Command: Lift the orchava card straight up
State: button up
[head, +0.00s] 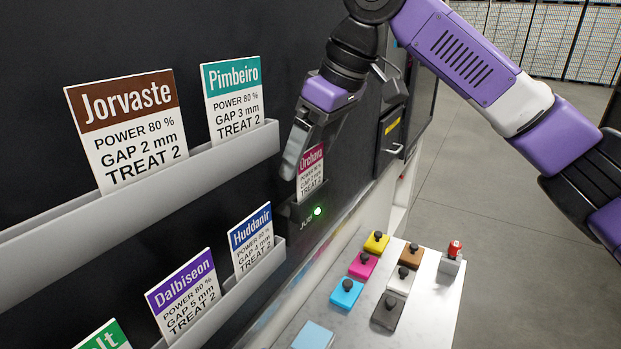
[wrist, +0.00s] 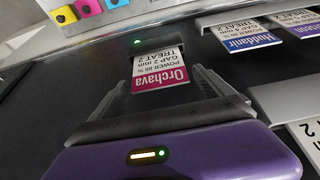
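The Orchava card (head: 311,172) is white with a magenta header and stands upright in a dark slot holder (head: 307,208) on the black wall. A green light glows on the holder. My gripper (head: 302,150) is at the card's upper part in the head view and covers some of it. In the wrist view the Orchava card (wrist: 160,72) shows between the two fingers of my gripper (wrist: 160,80). The fingers are spread, with a gap on each side of the card. The card's lower end is hidden in the holder.
A grey upper rack (head: 150,187) holds the Jorvaste (head: 125,125) and Pimbeiro (head: 233,98) cards. A lower rack (head: 232,300) holds Huddanir (head: 251,240), Dalbiseon (head: 184,295) and a green-headed card. A white table (head: 425,318) with several coloured knobbed blocks stands below right.

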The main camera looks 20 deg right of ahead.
jog(key=c, duration=1.5)
jog(key=shift+c, duration=0.3)
jog(key=shift+r, duration=0.1)
notch_tip(320, 180, up, 20)
jog(key=shift+b, duration=0.3)
jog(key=shift+p, duration=0.4)
